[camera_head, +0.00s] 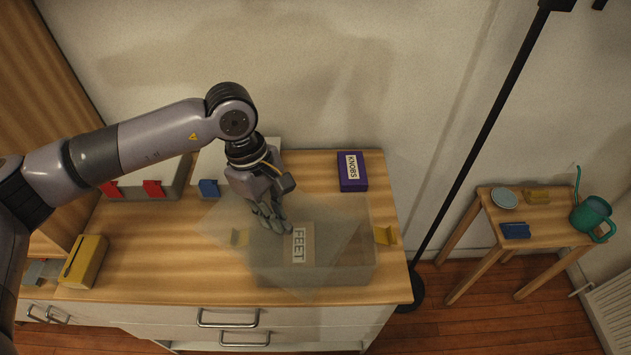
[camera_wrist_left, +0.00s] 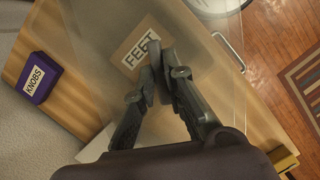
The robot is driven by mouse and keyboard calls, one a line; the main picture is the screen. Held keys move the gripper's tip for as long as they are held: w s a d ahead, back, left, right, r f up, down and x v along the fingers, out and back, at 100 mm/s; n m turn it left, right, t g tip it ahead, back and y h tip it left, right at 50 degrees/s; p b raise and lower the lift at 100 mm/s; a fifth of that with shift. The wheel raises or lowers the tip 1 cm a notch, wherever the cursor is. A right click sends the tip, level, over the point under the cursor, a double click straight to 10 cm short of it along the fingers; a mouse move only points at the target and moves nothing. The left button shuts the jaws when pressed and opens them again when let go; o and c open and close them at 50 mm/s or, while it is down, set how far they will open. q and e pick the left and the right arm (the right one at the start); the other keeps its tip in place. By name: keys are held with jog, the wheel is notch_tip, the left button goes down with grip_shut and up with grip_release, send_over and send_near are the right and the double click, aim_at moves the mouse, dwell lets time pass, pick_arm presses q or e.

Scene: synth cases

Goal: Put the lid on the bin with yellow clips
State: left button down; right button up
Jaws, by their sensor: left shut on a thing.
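The clear bin with yellow clips (camera_head: 362,272) stands on the wooden top near the front right; one clip (camera_head: 385,236) shows on its right side, another on its left. A FEET label (camera_head: 299,245) shows there; I cannot tell whether it is on bin or lid. My left gripper (camera_head: 276,228) is shut on the see-through lid (camera_head: 222,224), turned askew over the bin and overhanging it to the left. Whether lid and bin touch is unclear. In the left wrist view, the gripper's fingers (camera_wrist_left: 160,62) meet over the lid (camera_wrist_left: 210,72). My right gripper is not in view.
A purple KNOBS box (camera_head: 352,172) stands behind the bin. Bins with red clips (camera_head: 153,188) and a blue clip (camera_head: 208,188) stand at the back left. A yellow box (camera_head: 83,261) is at left. A side table (camera_head: 545,232) and lamp pole (camera_head: 480,150) are at right.

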aim_at(309, 212)
pick_arm(q)
jog(key=d+n, duration=0.1)
jog(key=w+d+r+n+p, duration=0.1)
jog(key=d+n, duration=0.1)
jog(key=w+d+n+t, duration=0.1)
jog(key=d+n, duration=0.1)
jog(key=shift+w+d+r+h, duration=0.1)
jog(key=shift+d+r+h, duration=0.05)
jog(key=shift+r+h, duration=0.25)
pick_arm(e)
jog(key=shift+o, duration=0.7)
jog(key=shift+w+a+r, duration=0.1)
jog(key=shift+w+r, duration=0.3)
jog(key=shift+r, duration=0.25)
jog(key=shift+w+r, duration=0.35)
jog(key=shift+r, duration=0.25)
pick_arm(q)
jog(key=shift+w+d+n+p, duration=0.35)
jog(key=shift+d+n, duration=0.15)
jog(key=shift+n, duration=0.2)
jog(key=shift+d+f, duration=0.1)
jog(key=shift+f, duration=0.1)
jog(key=shift+f+b, duration=0.4)
jog(key=shift+f, duration=1.6)
jog(key=shift+f+b, duration=0.75)
jog(key=shift+b, duration=0.4)
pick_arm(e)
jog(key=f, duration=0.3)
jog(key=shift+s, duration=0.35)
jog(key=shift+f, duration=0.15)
